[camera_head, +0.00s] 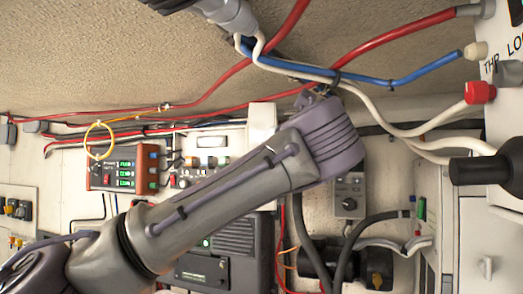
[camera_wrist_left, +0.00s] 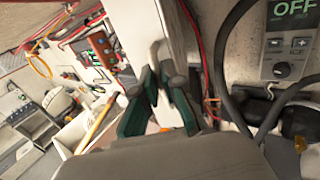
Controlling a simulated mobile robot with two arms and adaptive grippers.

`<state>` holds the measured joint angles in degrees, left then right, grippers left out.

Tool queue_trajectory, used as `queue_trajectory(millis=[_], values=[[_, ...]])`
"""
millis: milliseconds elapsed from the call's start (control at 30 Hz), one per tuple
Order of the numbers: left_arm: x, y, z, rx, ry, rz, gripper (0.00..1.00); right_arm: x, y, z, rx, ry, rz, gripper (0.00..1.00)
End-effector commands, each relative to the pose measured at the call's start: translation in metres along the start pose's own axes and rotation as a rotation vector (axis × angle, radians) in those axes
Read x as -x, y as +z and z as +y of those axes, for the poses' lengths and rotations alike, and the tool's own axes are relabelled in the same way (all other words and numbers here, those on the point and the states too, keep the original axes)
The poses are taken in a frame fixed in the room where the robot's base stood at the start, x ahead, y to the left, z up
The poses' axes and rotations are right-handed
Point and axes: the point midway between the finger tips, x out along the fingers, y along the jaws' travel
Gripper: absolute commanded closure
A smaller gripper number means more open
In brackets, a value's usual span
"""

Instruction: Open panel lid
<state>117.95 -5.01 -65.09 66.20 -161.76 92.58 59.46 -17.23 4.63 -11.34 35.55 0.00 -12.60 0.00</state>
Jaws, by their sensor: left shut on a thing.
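My left arm reaches in from the left in the head view, and its wrist hides the gripper's fingers there. The lid stands out from the wall and shows nearly edge-on. In the head view a white upright piece (camera_head: 262,117) behind my forearm looks like the same lid, with its lower part hidden. The hinge cannot be made out.
Red, blue and white cables (camera_head: 390,80) cross above my wrist. A red-switched device (camera_head: 123,168) with green displays is on the back wall. A small grey controller (camera_head: 348,194) and dark hoses sit right of my wrist. A white cabinet (camera_head: 487,250) stands at right.

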Motion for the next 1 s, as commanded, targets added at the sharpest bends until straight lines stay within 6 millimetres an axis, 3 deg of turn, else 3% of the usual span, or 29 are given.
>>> queue_trajectory(millis=[333, 400, 433, 733, 867, 1000], values=[[-0.001, 0.006, 0.003, 0.004, 0.007, -0.010, 1.00, 0.001, 0.001, 0.002, 0.000, 0.002, -0.002, 0.60], [-0.001, 0.006, 0.003, 0.003, 0.007, -0.010, 0.84, 0.001, 0.001, 0.001, 0.000, 0.002, -0.002, 0.60], [-0.001, 0.005, 0.003, 0.003, 0.006, -0.009, 0.81, 0.001, 0.001, 0.001, 0.000, 0.002, -0.002, 0.60], [0.001, 0.003, 0.001, 0.001, 0.003, -0.004, 0.81, 0.000, 0.000, -0.002, 0.004, -0.002, -0.001, 0.60], [0.011, 0.003, 0.000, 0.002, 0.001, -0.005, 0.81, 0.000, 0.000, -0.001, 0.003, -0.002, 0.000, 0.60], [0.038, 0.003, 0.000, 0.000, 0.000, -0.007, 0.81, 0.000, 0.000, -0.001, 0.002, -0.002, 0.000, 0.60]])
